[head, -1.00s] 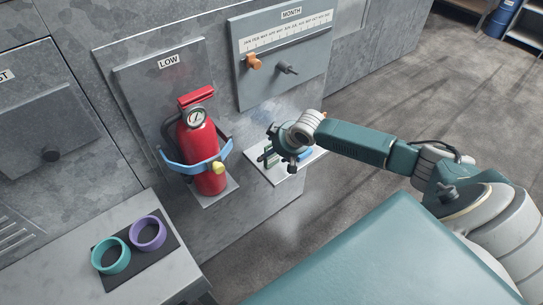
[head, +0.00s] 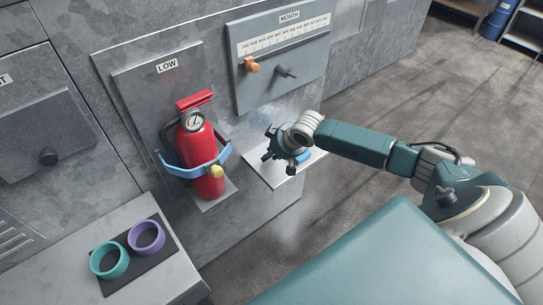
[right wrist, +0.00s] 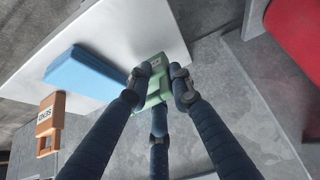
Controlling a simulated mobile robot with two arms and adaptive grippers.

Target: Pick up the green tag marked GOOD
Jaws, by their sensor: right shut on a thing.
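The green tag (right wrist: 157,78) is between the fingers of my right gripper (right wrist: 158,90) in the right wrist view, which are shut on it. A small light label shows at its top end, but I cannot read it. The fingers hide part of the tag. Behind it is the white shelf (right wrist: 120,35); I cannot tell whether the tag touches it. In the head view, my right gripper (head: 272,147) is over the left part of the shelf (head: 268,178), and the tag cannot be made out there. My left gripper is not in view.
A blue block (right wrist: 85,75) lies on the shelf beside the green tag, and an orange labelled tag (right wrist: 47,125) is farther left. The red fire extinguisher (head: 203,150) stands left of the shelf.

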